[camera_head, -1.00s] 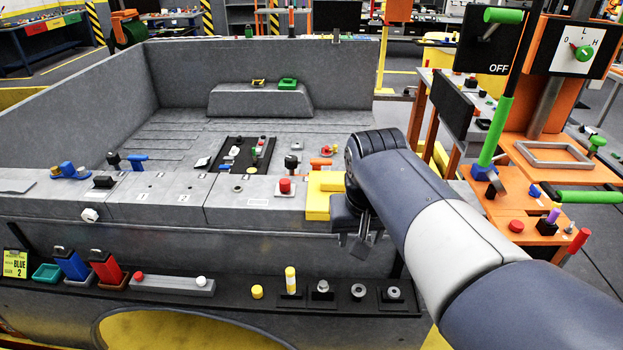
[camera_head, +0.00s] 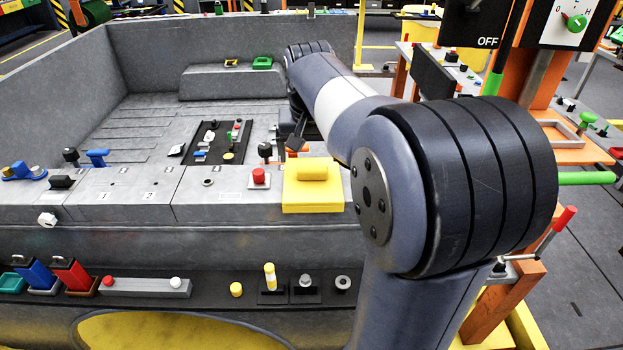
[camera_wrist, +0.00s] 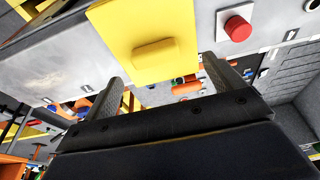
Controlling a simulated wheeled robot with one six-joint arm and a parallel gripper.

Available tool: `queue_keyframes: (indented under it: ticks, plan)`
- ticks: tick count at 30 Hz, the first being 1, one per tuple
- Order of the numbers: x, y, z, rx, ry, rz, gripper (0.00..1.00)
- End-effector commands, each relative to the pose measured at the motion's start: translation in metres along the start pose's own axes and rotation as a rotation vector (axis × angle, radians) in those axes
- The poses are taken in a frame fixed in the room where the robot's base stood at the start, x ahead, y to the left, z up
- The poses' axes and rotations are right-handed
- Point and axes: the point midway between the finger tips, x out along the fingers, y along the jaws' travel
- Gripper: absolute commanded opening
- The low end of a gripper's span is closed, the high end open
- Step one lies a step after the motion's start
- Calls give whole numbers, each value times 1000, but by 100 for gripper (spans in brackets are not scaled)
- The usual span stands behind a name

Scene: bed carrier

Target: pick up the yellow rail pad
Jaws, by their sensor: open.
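The yellow rail pad (camera_head: 311,202) is a flat yellow plate with a raised grip bar on top. It lies on the near grey rail of the bed carrier, beside a red button, and also shows in the wrist view (camera_wrist: 118,32) ahead of the fingers. My gripper (camera_head: 294,138) is over the bed, behind the pad and partly hidden by my arm. In the wrist view my gripper (camera_wrist: 165,84) has its two fingers spread wide, with nothing between them. The pad's bar is apart from the fingers.
A red button (camera_head: 259,178) stands just left of the pad. A black panel (camera_head: 222,142) with small parts lies behind it. My arm covers the area right of the pad. An orange stand (camera_head: 548,85) is at the right. Several small parts line the lower front ledge (camera_head: 210,299).

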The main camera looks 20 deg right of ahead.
Motion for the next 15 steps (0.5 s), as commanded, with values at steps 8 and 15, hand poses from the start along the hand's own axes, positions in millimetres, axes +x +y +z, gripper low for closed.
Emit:
queue_keyframes:
  ticks: [8, 15]
  plan:
    - [37, 7, 2, 0, -4, 1, 89]
    - [52, 6, 2, -1, 1, 0, 89]
